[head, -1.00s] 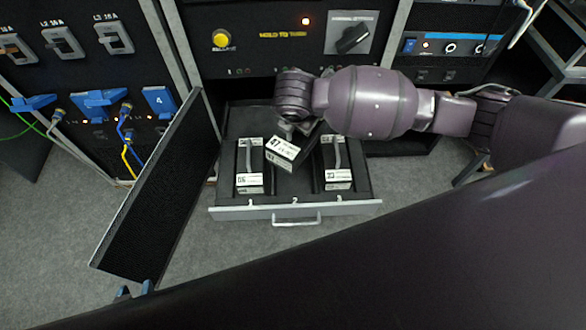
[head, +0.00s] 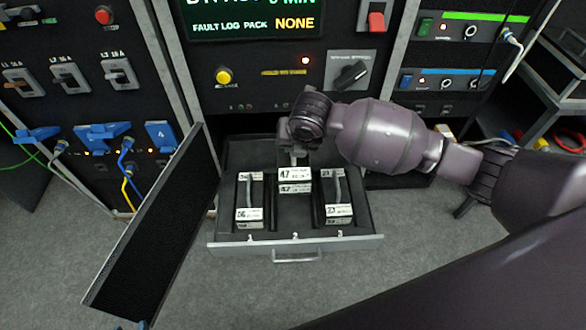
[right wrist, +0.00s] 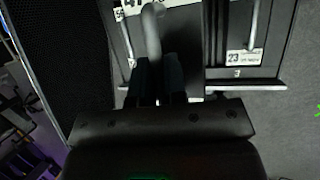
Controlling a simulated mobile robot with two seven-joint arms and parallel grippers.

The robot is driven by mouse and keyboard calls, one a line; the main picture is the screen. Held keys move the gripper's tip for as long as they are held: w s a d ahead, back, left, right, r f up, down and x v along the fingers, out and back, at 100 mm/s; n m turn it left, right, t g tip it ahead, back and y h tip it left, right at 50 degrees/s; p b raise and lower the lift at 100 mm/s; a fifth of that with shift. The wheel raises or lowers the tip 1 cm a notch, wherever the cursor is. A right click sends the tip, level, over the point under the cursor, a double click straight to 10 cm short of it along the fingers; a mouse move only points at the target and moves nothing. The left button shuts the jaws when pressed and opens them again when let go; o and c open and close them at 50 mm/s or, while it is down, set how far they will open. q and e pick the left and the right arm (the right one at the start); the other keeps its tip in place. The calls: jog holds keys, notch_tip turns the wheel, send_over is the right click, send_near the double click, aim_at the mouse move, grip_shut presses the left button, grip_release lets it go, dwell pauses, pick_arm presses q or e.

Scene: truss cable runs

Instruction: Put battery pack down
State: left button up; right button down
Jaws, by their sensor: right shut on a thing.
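The battery pack (head: 295,182), labelled 47, is upright over the middle bay, numbered 2, of the open drawer (head: 340,243). Its label sits farther back in the picture than those of its neighbours, with dark bay showing in front. I cannot tell whether it touches the drawer floor. My right gripper (right wrist: 158,82) is shut on the pack's grey handle (right wrist: 152,30); in the head view the wrist hides most of this. A small blue tip at the bottom edge of the head view appears to be my left gripper (head: 143,324); its jaws are mostly out of frame.
Pack 06 (head: 249,214) stands in the left bay and pack 23 (head: 338,211) in the right bay, close on both sides. A dark panel (head: 150,235) stands open left of the drawer. A display (head: 253,22) reads FAULT LOG PACK NONE.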

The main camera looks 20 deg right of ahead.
notch_tip(320, 180, down, 18)
jog(key=b, duration=0.4)
jog(key=shift+f+b, duration=0.15)
jog(key=shift+b, duration=0.15)
jog(key=shift+f, duration=0.1)
